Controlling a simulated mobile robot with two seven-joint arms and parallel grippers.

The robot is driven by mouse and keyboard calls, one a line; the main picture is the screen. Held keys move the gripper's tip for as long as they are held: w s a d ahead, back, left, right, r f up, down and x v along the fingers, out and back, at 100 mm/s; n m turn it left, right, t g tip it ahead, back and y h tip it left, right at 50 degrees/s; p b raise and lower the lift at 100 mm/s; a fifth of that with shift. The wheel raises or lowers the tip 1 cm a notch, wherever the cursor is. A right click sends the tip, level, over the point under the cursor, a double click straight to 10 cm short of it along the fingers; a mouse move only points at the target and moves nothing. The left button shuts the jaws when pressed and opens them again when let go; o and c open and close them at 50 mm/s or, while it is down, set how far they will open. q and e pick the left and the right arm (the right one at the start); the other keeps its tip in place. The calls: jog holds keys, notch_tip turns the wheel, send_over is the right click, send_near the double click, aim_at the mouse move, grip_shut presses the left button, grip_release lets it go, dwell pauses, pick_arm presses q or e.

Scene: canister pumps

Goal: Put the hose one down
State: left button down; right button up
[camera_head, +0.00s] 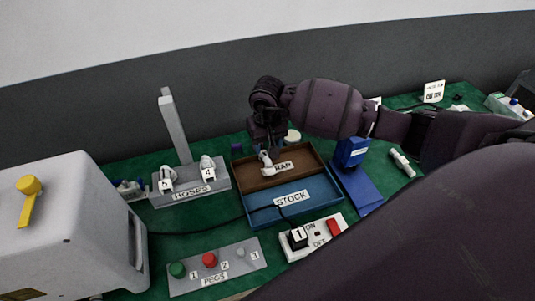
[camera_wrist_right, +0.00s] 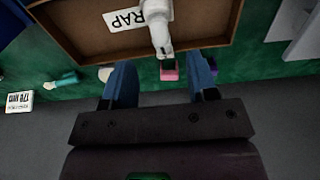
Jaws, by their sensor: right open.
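A white hose fitting (camera_head: 266,160) sits at the brown SCRAP tray (camera_head: 313,157), just left of its label; no number on it is readable. In the right wrist view the white fitting (camera_wrist_right: 159,28) lies over the tray, with a pink piece (camera_wrist_right: 169,74) near its end; I cannot tell if they are joined. My right gripper (camera_head: 267,146) is over the tray, just above the fitting. Its blue fingers (camera_wrist_right: 163,85) are wide apart, with nothing clamped. The grey HOSES rack (camera_head: 193,193) holds white fittings marked 5 (camera_head: 166,178) and 4 (camera_head: 208,167). My left gripper is not in view.
The blue STOCK tray (camera_head: 322,207) adjoins the brown one. A black cable crosses it to a switch box (camera_head: 329,233) with a plug marked 1. A PEGS board (camera_head: 215,268), a blue stand (camera_head: 357,180) and a white machine (camera_head: 62,230) stand around.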

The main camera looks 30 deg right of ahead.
aim_at(268, 160)
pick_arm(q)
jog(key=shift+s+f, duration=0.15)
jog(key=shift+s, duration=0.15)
pick_arm(e)
notch_tip(268, 160, up, 4)
jog(key=shift+s+r, duration=0.1)
jog(key=shift+r, duration=0.05)
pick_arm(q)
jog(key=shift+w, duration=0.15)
pick_arm(e)
jog(key=shift+s, duration=0.1)
